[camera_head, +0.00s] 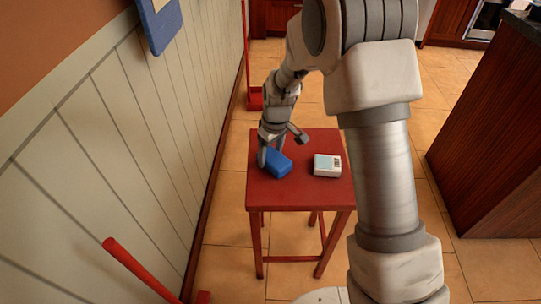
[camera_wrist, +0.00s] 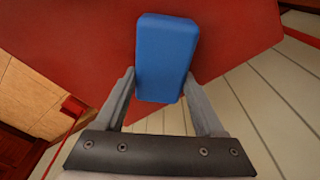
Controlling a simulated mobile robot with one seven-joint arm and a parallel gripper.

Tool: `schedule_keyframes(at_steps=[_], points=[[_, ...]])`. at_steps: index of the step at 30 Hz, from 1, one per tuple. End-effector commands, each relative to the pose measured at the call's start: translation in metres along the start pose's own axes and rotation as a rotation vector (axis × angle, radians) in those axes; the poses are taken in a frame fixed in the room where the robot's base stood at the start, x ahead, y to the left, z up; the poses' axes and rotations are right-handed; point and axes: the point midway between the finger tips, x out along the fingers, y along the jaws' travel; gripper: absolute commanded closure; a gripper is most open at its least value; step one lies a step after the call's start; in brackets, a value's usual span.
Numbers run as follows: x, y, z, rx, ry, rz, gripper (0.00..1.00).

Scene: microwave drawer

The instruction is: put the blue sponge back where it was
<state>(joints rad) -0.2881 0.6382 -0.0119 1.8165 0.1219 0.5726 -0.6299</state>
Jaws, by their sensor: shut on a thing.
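The blue sponge (camera_head: 279,163) is a blue block at the left part of the red table's top in the head view. In the wrist view the sponge (camera_wrist: 166,58) lies lengthwise between the two fingers, reaching out beyond their tips. My gripper (camera_head: 270,157) points down at the table and is shut on the sponge; its fingers (camera_wrist: 160,88) show on both sides of it in the wrist view. I cannot tell whether the sponge touches the tabletop. The red table (camera_head: 300,194) stands on a tiled floor.
A small white box with a pale blue top (camera_head: 327,165) sits on the table, right of the sponge. A panelled wall (camera_head: 130,150) runs close along the left. A dark wooden cabinet (camera_head: 490,150) stands at the right. Tiled floor lies open behind the table.

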Motion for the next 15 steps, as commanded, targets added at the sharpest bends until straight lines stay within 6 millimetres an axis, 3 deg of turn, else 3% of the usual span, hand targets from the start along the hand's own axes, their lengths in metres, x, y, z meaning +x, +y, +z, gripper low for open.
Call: schedule_keyframes(at_steps=[9,10,15], points=[[0.0031,0.0003,0.0004,0.001,0.001,0.000,1.00],[0.0022,0.0003,0.0002,0.001,0.001,0.000,0.26],[0.0017,0.0003,0.0002,0.000,0.001,0.000,0.00]])
